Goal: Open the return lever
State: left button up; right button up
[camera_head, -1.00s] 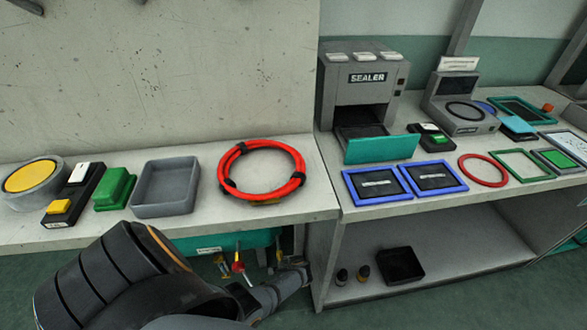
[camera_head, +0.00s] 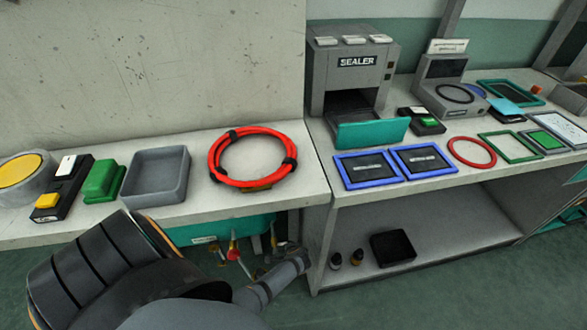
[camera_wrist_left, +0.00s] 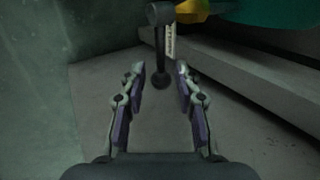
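In the left wrist view, a dark grey lever (camera_wrist_left: 160,45) with a round knob at its near end hangs from a round pivot at the top. A pale tag with small print, not readable for sure, is beside its shaft. My left gripper (camera_wrist_left: 160,68) is open, with one finger on each side of the lever's knob end; I see gaps on both sides and no clear contact. In the head view my left arm covers the area under the left counter, and I cannot make out the lever there. My right gripper is in neither view.
A teal tank (camera_head: 222,228) sits under the left counter, with a red-handled valve (camera_head: 233,250) and yellow fittings close to my left arm. A grey ledge (camera_wrist_left: 255,75) runs along the right of the wrist view. The counter above holds a red hose ring (camera_head: 217,172) and a grey tray (camera_head: 157,190).

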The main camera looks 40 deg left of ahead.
pick_arm(q)
jog(key=v, duration=0.8)
jog(key=shift+d+r, duration=0.2)
jog(key=shift+r, duration=0.05)
jog(key=s+f+n+g+h, duration=0.4)
jog(key=s+f+n, duration=0.55)
jog(key=s, duration=0.75)
jog(key=s+r+m+p, duration=0.1)
jog(key=s+r+p, duration=0.8)
jog(key=p, duration=1.2)
jog(key=s, duration=0.3)
jog(key=shift+s+m+t, duration=0.35)
jog(key=shift+t, duration=0.05)
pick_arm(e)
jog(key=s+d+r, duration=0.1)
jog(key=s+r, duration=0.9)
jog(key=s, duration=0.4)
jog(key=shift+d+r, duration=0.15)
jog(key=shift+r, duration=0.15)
